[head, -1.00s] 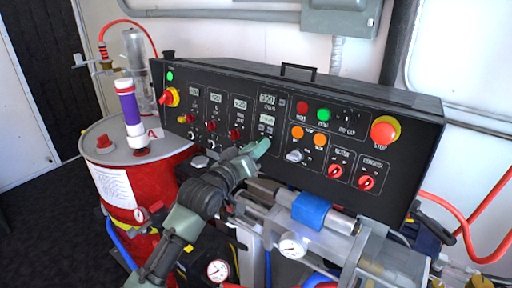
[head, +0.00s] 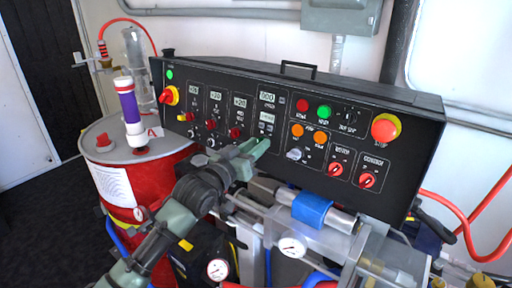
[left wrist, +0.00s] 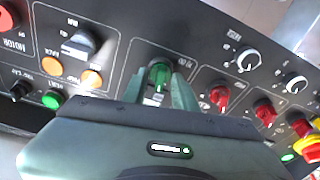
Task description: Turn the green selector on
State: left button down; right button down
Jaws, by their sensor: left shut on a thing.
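The green selector (left wrist: 160,73) is a small green knob on the black control panel (head: 225,80), between the orange buttons and the red knobs in the left wrist view. My left gripper (left wrist: 168,90) has its two pale green fingers on either side of the knob and is shut on it. In the head view my left gripper (head: 256,147) reaches the panel just below the small displays, and its fingers hide the selector there. The knob's exact angle is hard to read. My right gripper is not in view.
Red knobs (head: 236,132) are close to the left of my gripper, and a grey selector (head: 294,154) and orange buttons (head: 297,131) to its right. A red emergency stop (head: 384,129) is at the far right. Pipework with a blue band (head: 311,209) lies below the panel.

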pick_arm(q)
jog(key=shift+a+m+g+h+p, duration=0.1)
jog(key=shift+m+g+h+p, duration=0.3)
jog(key=shift+m, duration=2.05)
jog(key=shift+m+g+h+p, duration=0.25)
jog(key=shift+m+g+h, duration=0.2)
jog(key=shift+m, duration=2)
jog(key=c, duration=1.5)
grip_release()
jog(key=b+v, duration=0.1)
jog(key=v, duration=0.6)
jog(key=shift+s+a+b, duration=0.25)
jog(key=shift+b, duration=0.1)
